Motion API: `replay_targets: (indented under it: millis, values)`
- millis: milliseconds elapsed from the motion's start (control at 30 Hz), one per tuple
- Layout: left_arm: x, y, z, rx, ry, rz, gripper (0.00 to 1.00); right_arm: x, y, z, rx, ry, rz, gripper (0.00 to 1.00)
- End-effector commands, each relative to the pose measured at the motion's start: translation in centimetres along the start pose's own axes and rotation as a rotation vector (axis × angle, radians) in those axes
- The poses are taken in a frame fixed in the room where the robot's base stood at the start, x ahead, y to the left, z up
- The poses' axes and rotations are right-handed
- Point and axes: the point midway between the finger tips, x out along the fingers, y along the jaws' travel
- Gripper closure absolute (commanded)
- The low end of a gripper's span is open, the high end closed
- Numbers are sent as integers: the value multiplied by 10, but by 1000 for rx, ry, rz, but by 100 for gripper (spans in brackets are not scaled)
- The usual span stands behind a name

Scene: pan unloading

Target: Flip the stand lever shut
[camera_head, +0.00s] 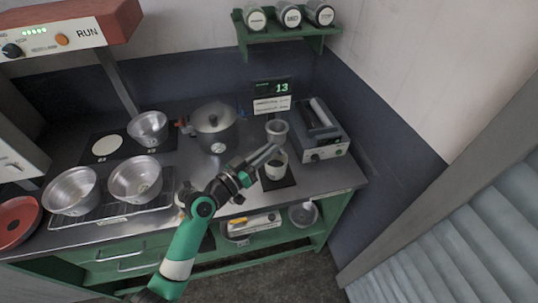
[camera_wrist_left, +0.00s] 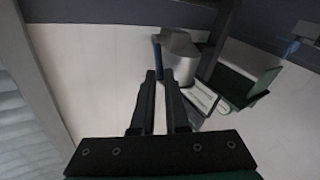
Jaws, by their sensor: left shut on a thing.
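My left gripper (camera_head: 270,152) reaches in over the counter, its fingers pointing up and to the right. Its fingers also show in the left wrist view (camera_wrist_left: 163,85), close together. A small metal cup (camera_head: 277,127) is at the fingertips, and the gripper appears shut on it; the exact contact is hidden. A grey metal body (camera_wrist_left: 178,52) shows just beyond the fingers in the wrist view. A grey appliance (camera_head: 322,140) with a dark top stands right of the cup. I cannot make out the stand lever clearly. My right gripper is not in view.
A pale cup (camera_head: 274,168) stands on a dark mat below the gripper. A lidded pot (camera_head: 213,125) stands to the left, with several open pans farther left, including one pan (camera_head: 136,178) on a rack. The counter's front right corner is clear.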

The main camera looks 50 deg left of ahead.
Motion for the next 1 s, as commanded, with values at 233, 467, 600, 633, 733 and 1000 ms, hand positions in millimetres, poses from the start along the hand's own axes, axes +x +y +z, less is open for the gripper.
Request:
replay_targets:
  millis: [233, 467, 600, 633, 733, 1000]
  values:
    - [-2, -1, 2, -31, 53, 14, 100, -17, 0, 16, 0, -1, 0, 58]
    - [-2, -1, 1, -31, 51, 13, 83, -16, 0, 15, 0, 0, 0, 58]
    - [-2, -1, 1, -31, 50, 13, 75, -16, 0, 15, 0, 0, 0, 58]
    - [-2, -1, 1, -31, 50, 13, 75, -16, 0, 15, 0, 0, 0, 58]
    - [-2, -1, 2, -31, 50, 13, 75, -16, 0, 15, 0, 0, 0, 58]
    - [-28, -3, 4, -31, 49, 10, 75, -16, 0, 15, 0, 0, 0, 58]
